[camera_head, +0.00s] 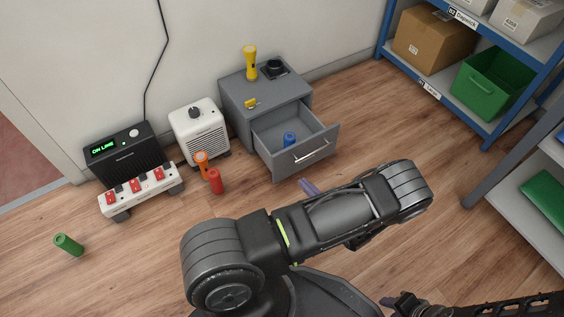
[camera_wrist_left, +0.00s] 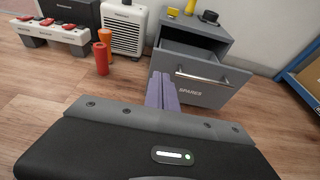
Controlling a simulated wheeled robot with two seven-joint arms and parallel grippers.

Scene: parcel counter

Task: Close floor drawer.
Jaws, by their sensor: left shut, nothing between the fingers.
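The grey floor cabinet (camera_head: 262,92) stands against the wall. Its drawer (camera_head: 318,147) is pulled out, with a blue cylinder (camera_head: 289,139) inside. In the left wrist view the drawer front (camera_wrist_left: 205,88) shows a bar handle and the label SPARES. My left gripper (camera_head: 309,187) has its purple fingers pressed together and empty, in front of the drawer's lower left; they also show in the left wrist view (camera_wrist_left: 162,90). Whether they touch the drawer front is unclear. A small part of my right gripper (camera_head: 388,302) shows at the bottom edge; its jaws cannot be made out.
Orange (camera_head: 202,164) and red (camera_head: 215,181) cylinders stand left of the drawer, near a white heater (camera_head: 198,131). A power strip (camera_head: 141,191) and green cylinder (camera_head: 68,244) are farther left. A blue-framed shelf (camera_head: 458,112) stands right. Floor before the drawer is clear of objects.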

